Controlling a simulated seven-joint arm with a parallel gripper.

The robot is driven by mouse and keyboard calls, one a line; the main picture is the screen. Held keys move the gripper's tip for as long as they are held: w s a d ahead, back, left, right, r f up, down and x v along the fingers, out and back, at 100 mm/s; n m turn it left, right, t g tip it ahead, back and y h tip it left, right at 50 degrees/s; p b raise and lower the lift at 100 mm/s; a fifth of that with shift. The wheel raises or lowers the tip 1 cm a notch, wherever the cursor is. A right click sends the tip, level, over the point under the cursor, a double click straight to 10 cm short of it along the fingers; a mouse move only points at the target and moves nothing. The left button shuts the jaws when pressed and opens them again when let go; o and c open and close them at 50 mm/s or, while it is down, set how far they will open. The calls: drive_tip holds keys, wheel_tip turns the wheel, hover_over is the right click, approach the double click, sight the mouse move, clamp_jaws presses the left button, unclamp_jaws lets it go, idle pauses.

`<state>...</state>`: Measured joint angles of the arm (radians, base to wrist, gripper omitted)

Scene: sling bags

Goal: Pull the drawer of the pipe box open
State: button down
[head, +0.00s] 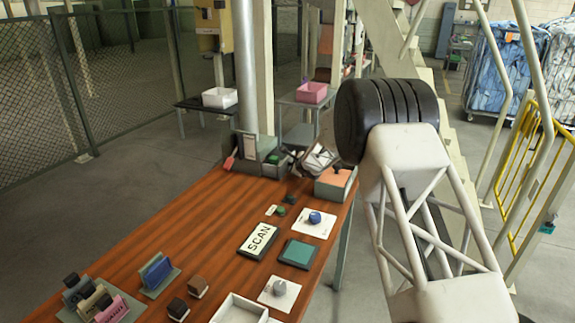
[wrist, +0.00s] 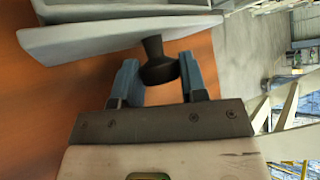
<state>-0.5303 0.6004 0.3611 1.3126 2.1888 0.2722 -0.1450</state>
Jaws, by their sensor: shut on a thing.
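The pipe box, a grey-green box (head: 249,147), stands at the far end of the wooden table. A low grey part at its right side, seemingly the drawer (head: 275,166), faces my gripper (head: 300,158). In the wrist view the light grey drawer front (wrist: 100,36) crosses the top, with a dark knob (wrist: 158,66) standing out from it. My gripper (wrist: 158,75) has its two blue fingers on either side of this knob and is shut on it. A grey body shows behind the front; how far the drawer stands out I cannot tell.
An orange-topped grey box (head: 335,184) with a dark knob stands close by at the table's right edge. A SCAN sign (head: 258,241), a teal pad (head: 298,254) and white cards lie nearer. The left part of the table (head: 165,235) is mostly clear.

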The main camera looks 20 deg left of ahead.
drive_tip(key=shift+d+r, duration=0.1)
drive_tip(key=shift+d, duration=0.7)
drive_tip(key=c, duration=1)
unclamp_jaws()
drive_tip(key=shift+o, duration=0.2)
drive_tip(key=shift+s+d, duration=0.1)
drive_tip(key=shift+v, duration=3.6)
drive_tip(key=shift+d, duration=0.1)
drive_tip(key=shift+c, duration=0.4)
